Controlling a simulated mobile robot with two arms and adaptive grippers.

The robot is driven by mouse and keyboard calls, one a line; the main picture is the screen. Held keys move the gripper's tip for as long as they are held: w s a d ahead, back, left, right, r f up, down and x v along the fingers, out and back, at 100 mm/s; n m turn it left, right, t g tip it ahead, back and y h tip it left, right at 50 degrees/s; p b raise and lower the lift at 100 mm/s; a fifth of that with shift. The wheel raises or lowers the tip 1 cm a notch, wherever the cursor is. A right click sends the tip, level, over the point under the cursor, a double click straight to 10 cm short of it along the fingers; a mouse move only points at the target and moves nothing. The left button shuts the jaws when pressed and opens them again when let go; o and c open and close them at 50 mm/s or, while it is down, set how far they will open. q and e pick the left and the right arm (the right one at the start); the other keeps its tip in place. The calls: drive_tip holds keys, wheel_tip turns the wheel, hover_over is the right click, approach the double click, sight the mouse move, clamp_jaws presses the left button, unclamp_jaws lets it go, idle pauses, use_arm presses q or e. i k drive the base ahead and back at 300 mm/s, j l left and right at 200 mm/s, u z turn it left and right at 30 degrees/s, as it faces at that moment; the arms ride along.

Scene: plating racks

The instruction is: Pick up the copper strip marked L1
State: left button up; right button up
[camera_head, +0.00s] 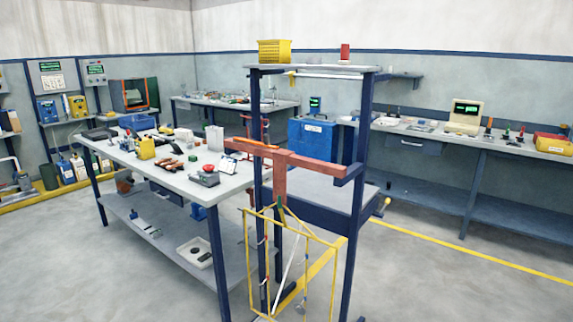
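No mark L1 can be read anywhere, so I cannot tell which piece is the strip. A copper-coloured crossbar (325,165) with a short upright stem (279,185) spans the dark blue rack (364,130) in the middle. A small orange strip (258,144) lies along the crossbar's left part. A yellow wire frame (322,240) hangs below the stem, with thin pale and dark pieces inside it. Neither of my grippers is in view.
A white-topped workbench (232,184) with many tools stands left of the rack. A yellow bin (274,51) and a red spool (345,52) sit on the rack's top shelf. Benches line the back and right walls. Floor at the right front (450,285) is clear.

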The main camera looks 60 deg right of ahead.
sight(166, 164)
drive_tip(key=z, duration=1.55)
drive_tip(key=i+j, duration=0.2)
